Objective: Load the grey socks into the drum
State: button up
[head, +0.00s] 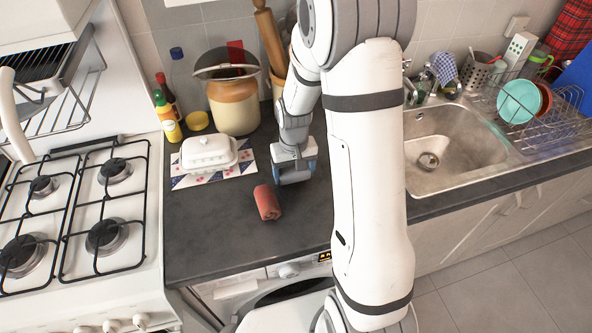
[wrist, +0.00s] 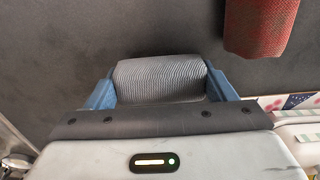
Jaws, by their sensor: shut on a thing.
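The grey socks (wrist: 160,76) are a ribbed grey roll. In the wrist view they sit between the two blue fingers of my gripper (wrist: 160,90), which is shut on them. In the head view my gripper (head: 295,172) points down low over the dark counter, behind and right of a red roll. I cannot tell whether the grey socks still touch the counter. The washer (head: 225,290) is under the counter's front edge; a dark curved part of its front shows, but the drum's inside is hidden by the steep angle and my arm.
The red roll (head: 267,202) lies on the counter (head: 215,235) near my gripper. A white butter dish (head: 209,152), a crock (head: 233,105) and bottles stand behind. The gas hob (head: 75,215) is at left, the sink (head: 455,140) at right. The front left counter is clear.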

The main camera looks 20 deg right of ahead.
jog(key=shift+f, duration=0.1)
jog(key=shift+f, duration=0.15)
jog(key=o, duration=1)
